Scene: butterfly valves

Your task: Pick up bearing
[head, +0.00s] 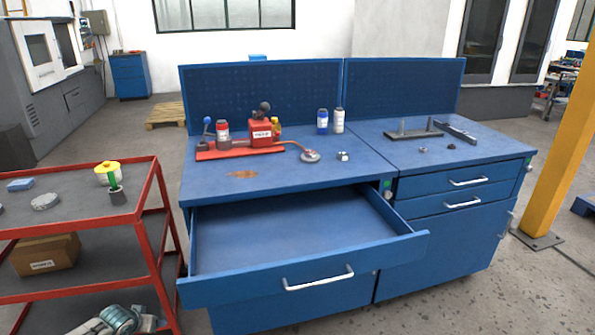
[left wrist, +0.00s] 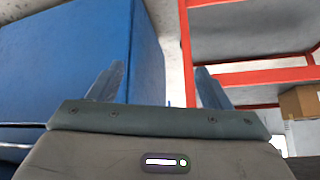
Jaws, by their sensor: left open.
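I cannot tell for sure which object is the bearing. Candidates in the head view are a small silver piece (head: 343,156) and a round grey disc (head: 310,156) on the left blue bench (head: 300,184), and small dark pieces (head: 423,149) on the right bench. A flat grey round part (head: 45,201) lies on the red cart's top. My left gripper (left wrist: 158,85) is open and empty in the left wrist view, its two fingers apart, low between blue cabinet panels and the red cart's frame. My right gripper is not in view.
The bench drawer (head: 320,278) is pulled open and empty. A red tool tray (head: 240,149), bottles (head: 322,121) and a dark fixture (head: 413,134) stand on the benches. The red cart (head: 145,212) is close on the left, with a cardboard box (head: 45,255) below. A yellow post (head: 565,150) stands right.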

